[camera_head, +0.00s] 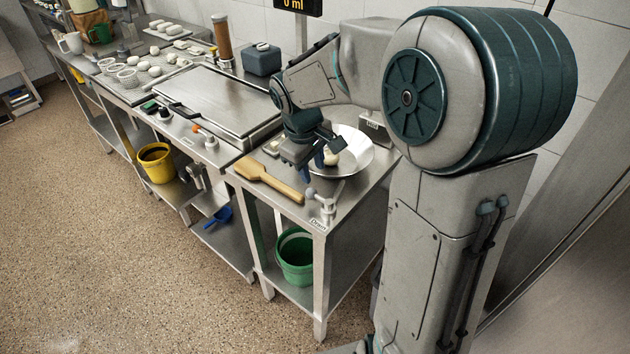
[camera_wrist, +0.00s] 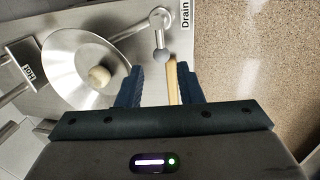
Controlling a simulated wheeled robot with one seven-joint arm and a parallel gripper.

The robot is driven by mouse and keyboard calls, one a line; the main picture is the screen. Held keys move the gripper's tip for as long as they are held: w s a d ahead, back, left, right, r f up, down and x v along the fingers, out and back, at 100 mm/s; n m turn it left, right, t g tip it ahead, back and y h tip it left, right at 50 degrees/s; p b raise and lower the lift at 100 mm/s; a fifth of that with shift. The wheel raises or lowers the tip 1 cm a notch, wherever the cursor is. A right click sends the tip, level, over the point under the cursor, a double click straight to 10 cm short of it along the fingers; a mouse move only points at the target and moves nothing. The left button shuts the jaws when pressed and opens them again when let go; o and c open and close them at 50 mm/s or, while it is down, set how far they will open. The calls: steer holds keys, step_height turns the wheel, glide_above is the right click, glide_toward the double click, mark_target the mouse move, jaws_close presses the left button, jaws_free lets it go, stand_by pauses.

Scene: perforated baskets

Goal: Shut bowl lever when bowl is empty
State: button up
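A wide steel bowl (camera_head: 357,160) sits at the right of the steel counter, and it shows at the left in the wrist view (camera_wrist: 62,62). A pale round lump (camera_wrist: 99,76) lies in it; I see no clear liquid there. A metal lever (camera_head: 325,203) with a grey ball knob (camera_wrist: 161,55) stands by the bowl near the counter's front edge, beside a "Drain" label (camera_wrist: 186,15). A pipe runs from the lever's fitting towards the bowl. My gripper (camera_wrist: 159,70) is open and empty above the counter, between bowl and lever. The knob appears just beyond the fingertips, apart from them.
A wooden paddle (camera_head: 268,178) lies left of the lever; its end (camera_wrist: 173,80) shows between my fingers. A display (camera_head: 298,5) reads "0 ml". A green bucket (camera_head: 295,258) stands beneath. A labelled metal fitting (camera_wrist: 25,64) stands behind the bowl. The floor in front is clear.

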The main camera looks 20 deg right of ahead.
steer(key=r, duration=0.3)
steer(key=shift+s+a+r, duration=0.2)
steer(key=shift+a+r, duration=0.05)
steer(key=shift+a, duration=0.05)
steer(key=shift+s, duration=0.15)
steer(key=s+d+m+t+y, duration=0.1)
steer(key=s+m, duration=0.6)
steer(key=s, duration=1.1)
steer(key=shift+s+f+t+y, duration=0.3)
steer(key=shift+f+t+y, duration=0.05)
steer(key=shift+t+y, duration=0.05)
